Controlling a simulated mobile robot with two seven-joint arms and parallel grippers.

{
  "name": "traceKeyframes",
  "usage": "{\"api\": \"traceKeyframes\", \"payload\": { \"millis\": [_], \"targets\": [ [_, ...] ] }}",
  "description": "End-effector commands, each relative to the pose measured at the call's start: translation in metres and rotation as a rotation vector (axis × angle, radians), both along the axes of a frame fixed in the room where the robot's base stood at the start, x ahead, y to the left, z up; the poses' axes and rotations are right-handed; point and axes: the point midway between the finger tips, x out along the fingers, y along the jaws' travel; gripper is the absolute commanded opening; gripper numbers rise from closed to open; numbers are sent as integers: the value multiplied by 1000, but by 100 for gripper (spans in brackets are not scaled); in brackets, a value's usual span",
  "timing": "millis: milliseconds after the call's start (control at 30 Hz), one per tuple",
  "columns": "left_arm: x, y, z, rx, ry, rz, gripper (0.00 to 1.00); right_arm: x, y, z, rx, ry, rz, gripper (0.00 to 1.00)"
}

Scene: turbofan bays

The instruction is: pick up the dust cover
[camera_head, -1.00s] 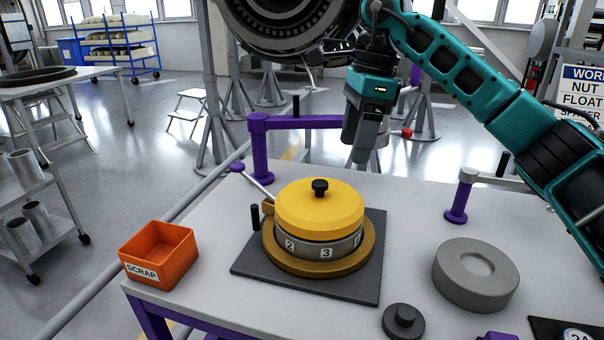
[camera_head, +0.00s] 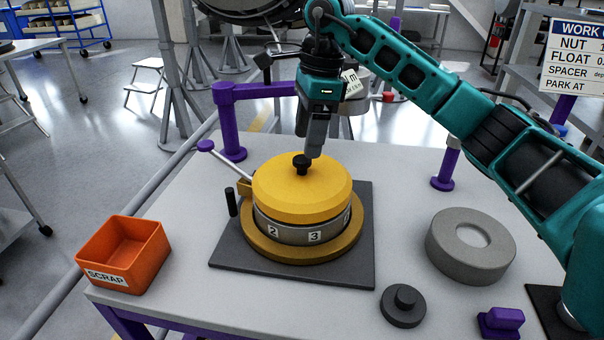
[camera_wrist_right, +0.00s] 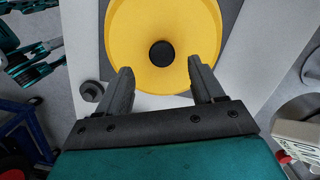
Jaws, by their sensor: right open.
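The yellow dust cover (camera_head: 303,195) is a round cap with a black knob (camera_head: 302,164) on top. It sits on a numbered metal ring (camera_head: 314,234) over a brass-coloured base. My right gripper (camera_head: 311,154) points down just above and behind the knob in the head view, and its fingers overlap the knob's edge there. In the right wrist view, the fingers (camera_wrist_right: 161,84) are spread apart, and the knob (camera_wrist_right: 162,54) lies ahead of their tips, roughly centred between them. The cover (camera_wrist_right: 190,30) fills the upper middle of that view. My left gripper is not in view.
An orange scrap bin (camera_head: 124,251) stands at the table's left. A grey ring (camera_head: 470,244), a black knobbed disc (camera_head: 403,305) and a purple block (camera_head: 501,322) lie to the right. A purple post (camera_head: 231,128) with a horizontal arm stands behind the cover.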

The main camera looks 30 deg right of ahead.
Motion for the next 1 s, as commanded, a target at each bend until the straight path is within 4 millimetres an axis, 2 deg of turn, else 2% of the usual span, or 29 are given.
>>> {"api": "traceKeyframes", "payload": {
  "millis": [300, 600, 1000],
  "targets": [
    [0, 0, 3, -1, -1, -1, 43, 4, 7, -43, 1, 3, -1, 67],
    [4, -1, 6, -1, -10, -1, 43, 4, 8, -49, 1, 0, 0, 67],
    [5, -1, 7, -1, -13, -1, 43, 4, 8, -48, 0, 1, 0, 30]
  ]
}}
